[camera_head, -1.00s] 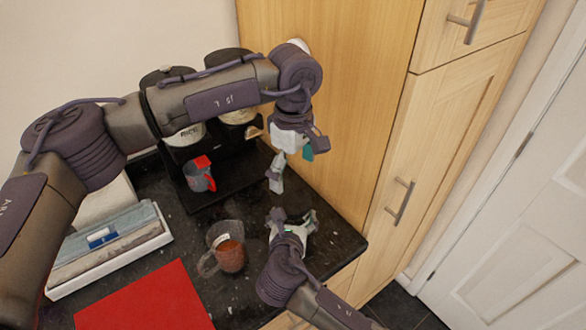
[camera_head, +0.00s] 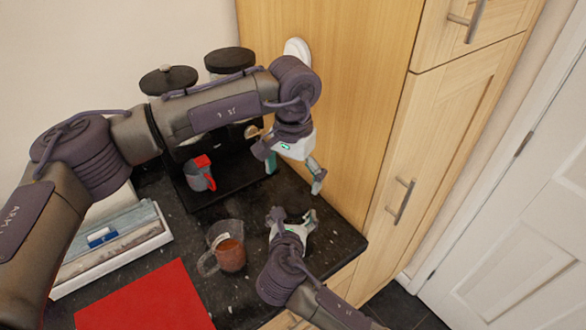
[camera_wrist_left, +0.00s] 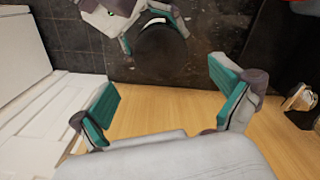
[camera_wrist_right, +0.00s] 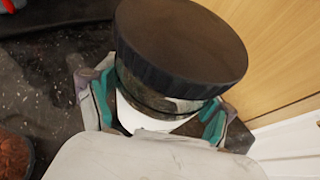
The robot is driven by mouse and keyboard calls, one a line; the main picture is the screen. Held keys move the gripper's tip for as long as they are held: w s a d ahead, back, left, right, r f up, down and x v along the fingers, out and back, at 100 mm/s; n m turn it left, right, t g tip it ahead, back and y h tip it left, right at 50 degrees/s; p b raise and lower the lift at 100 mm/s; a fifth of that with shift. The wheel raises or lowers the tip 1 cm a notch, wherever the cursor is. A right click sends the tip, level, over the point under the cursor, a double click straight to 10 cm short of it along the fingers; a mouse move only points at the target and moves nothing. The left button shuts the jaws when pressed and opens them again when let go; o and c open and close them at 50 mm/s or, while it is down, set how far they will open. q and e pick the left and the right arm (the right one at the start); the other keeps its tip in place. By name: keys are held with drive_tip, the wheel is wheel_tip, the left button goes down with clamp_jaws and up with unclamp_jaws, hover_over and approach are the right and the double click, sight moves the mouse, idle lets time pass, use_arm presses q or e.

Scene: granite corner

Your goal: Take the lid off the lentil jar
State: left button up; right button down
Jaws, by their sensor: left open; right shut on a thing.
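A jar with a broad black lid (camera_wrist_right: 185,45) stands in my right gripper (camera_wrist_right: 155,100) in the right wrist view. Its glass and a white label (camera_wrist_right: 150,118) show below the lid; I cannot read the label. My right gripper (camera_head: 292,218) is shut around the jar's body, below the lid. The dark lid (camera_wrist_left: 160,52) also shows in the left wrist view, but blends into the black counter in the head view. My left gripper (camera_head: 294,174) is open and empty, above and behind the jar, apart from the lid.
Two black-lidded jars (camera_head: 168,79) (camera_head: 230,60) stand on a black rack at the back. A grey and red mug (camera_head: 200,175) and a glass cup of brown content (camera_head: 228,250) are to the left. A wooden cabinet (camera_head: 330,110) closes off the right.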

sight(293, 199)
use_arm(q)
wheel_tip(293, 199, down, 6)
drive_tip(key=shift+f, duration=0.1)
idle(0.4)
drive_tip(key=c, duration=1.2)
drive_tip(key=n, duration=0.3)
drive_tip(key=shift+n, duration=0.3)
drive_tip(key=n, duration=0.4)
drive_tip(key=shift+n, duration=0.4)
drive_tip(key=n, duration=0.4)
drive_tip(key=shift+n, duration=0.3)
drive_tip(key=n, duration=0.4)
